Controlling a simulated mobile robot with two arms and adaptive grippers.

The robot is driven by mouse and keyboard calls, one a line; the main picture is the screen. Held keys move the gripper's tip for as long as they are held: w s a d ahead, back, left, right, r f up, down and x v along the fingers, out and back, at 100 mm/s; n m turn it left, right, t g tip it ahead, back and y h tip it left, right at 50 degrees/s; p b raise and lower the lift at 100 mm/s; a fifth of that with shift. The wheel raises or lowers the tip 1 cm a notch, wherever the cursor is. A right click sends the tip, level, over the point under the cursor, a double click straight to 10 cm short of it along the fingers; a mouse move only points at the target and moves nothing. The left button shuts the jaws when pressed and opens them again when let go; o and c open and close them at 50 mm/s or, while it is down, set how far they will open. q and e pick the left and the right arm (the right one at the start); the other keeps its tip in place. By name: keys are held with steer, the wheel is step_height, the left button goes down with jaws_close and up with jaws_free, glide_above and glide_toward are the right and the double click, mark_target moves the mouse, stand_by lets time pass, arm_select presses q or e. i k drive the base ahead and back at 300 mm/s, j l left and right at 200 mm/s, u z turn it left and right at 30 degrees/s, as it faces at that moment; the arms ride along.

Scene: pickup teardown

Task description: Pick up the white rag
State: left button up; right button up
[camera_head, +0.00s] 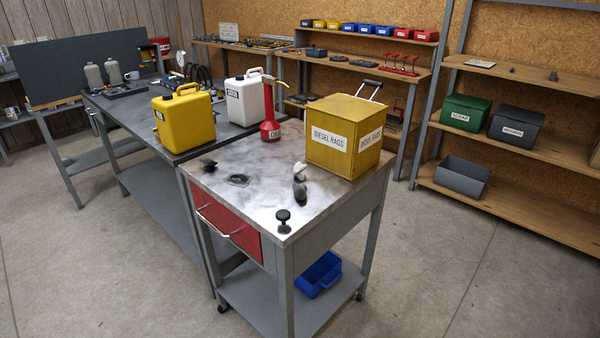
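A small crumpled white thing, which looks like the white rag (300,171), lies on the stained metal top of the cart (255,205). It is just left of the yellow box labelled "DIESEL RAGS" (332,157). A dark crumpled thing (300,194) lies right in front of it, close or touching; I cannot tell which. Neither of my grippers is in view.
A red oil can (270,132) stands at the cart's back edge. Dark crumpled pieces (208,164) and a black knob (284,220) are also on the cart. Yellow (184,120) and white (250,100) jugs stand on the bench behind. Floor in front is clear.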

mark_target(298, 168)
steer(key=i+j, duration=0.3)
steer(key=j, duration=0.15)
steer(key=i+j+z, duration=0.45)
steer(key=j, duration=0.15)
steer(key=j+z, duration=0.25)
steer(key=i+j+z, duration=0.1)
steer(key=j+z, duration=0.15)
steer(key=j, duration=0.2)
